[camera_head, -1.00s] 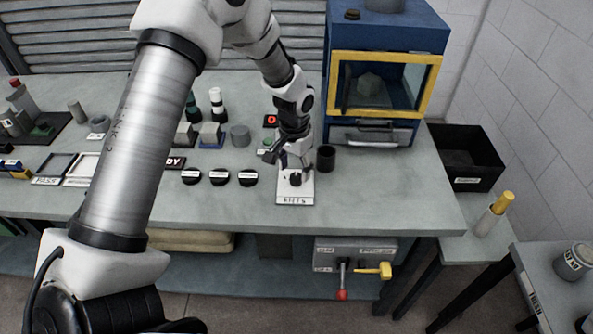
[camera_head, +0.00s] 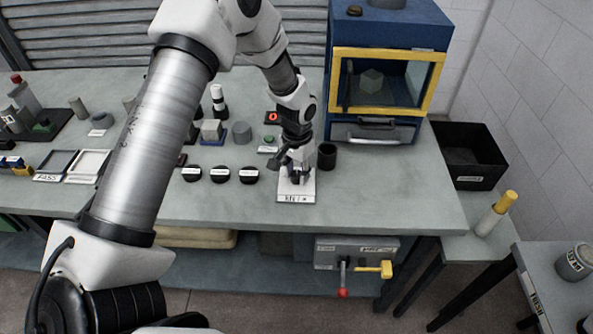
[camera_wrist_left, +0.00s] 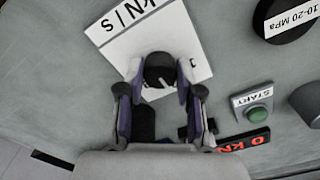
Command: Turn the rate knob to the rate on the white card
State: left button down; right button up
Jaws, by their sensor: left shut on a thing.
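The rate knob is a small dark round knob (camera_wrist_left: 160,68) with a pale pointer line, in the left wrist view. It sits on a white plate (camera_wrist_left: 130,35) marked "kN/S" with a "1" near the knob. In the head view the plate (camera_head: 297,197) lies near the table's front edge. My left gripper (camera_head: 296,172) points down over the plate. In the wrist view its fingers (camera_wrist_left: 160,82) are closed around the knob from both sides. In the head view the gripper mostly hides the knob. I cannot make out a white card giving a rate. My right gripper is out of view.
A red-lit display (camera_head: 272,117) and a green START button (camera_head: 268,139) stand behind the plate. A dark cup (camera_head: 327,156) stands close right of the gripper. Three black labelled discs (camera_head: 220,175) lie to the left. A blue machine with a yellow-framed window (camera_head: 387,53) stands behind.

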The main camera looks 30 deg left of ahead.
pick_arm(q)
jog(key=n+p, duration=0.3)
jog(key=n, duration=0.2)
jog(key=shift+r+p, duration=0.15)
jog(key=shift+p, duration=0.2)
jog(key=n+p, duration=0.2)
jog(key=n, duration=0.2)
jog(key=shift+n+p, duration=0.85)
jog(key=shift+n, duration=0.45)
jog(key=c, duration=1.1)
grip_release()
jog(key=o, duration=0.3)
jog(key=shift+w+f, duration=0.1)
jog(key=shift+f, duration=0.1)
jog(key=shift+o, duration=0.2)
jog(key=shift+a+f, duration=0.1)
